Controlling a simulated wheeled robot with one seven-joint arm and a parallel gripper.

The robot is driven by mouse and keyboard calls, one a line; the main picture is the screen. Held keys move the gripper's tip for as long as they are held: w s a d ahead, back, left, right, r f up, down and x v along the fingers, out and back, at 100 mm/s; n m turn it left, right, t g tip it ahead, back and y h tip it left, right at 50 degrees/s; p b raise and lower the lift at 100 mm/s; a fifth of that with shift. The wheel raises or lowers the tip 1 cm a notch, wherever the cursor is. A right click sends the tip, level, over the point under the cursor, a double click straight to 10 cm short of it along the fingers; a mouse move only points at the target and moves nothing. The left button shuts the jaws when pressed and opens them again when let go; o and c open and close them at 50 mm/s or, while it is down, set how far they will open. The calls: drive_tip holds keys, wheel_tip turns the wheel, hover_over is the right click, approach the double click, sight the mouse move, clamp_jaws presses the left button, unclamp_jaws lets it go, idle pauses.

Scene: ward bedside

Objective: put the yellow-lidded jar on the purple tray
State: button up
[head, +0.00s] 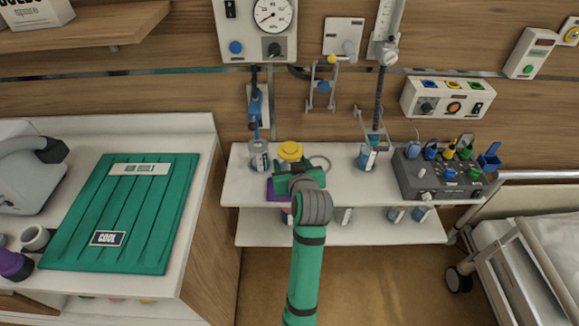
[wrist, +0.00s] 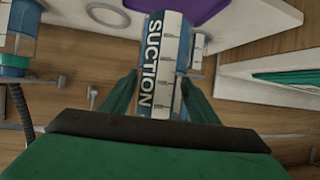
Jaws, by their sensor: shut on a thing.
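The yellow-lidded jar (head: 290,149) shows in the head view as a round yellow lid just beyond my gripper; its body is hidden there. In the wrist view a jar body (wrist: 166,52) with a blue-grey label reading SUCTION stands between my green fingers, and its lid is out of sight. My gripper (head: 293,170) is shut on this jar above the shelf. The purple tray (head: 277,190) lies on the upper shelf, mostly covered by my gripper in the head view. Part of it shows at the top of the wrist view (wrist: 195,8), close to the jar's base end.
The white upper shelf (head: 240,190) also bears a clear jar (head: 259,156) at left, a blue-labelled jar (head: 367,158) at right, a pale ring (head: 319,162) and a grey box with several coloured plugs (head: 445,172). Small containers stand on the lower shelf (head: 270,230). A bed rail is at right.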

drive_tip(key=shift+w+f, duration=0.15)
drive_tip(key=shift+f, duration=0.15)
drive_tip(key=shift+w+a+f, duration=0.1)
drive_tip(key=shift+w+f, duration=0.1)
drive_tip(key=shift+f, duration=0.4)
drive_tip(key=shift+w+a+f, duration=0.1)
drive_tip(key=shift+w+f, duration=0.05)
drive_tip(key=shift+f, duration=0.45)
drive_tip(key=shift+s+d+f, duration=0.1)
drive_tip(key=shift+d+f, duration=0.05)
drive_tip(key=shift+f, duration=0.3)
drive_tip(key=shift+f, duration=0.1)
drive_tip(key=o, duration=1.4)
drive_tip(key=shift+c, duration=0.2)
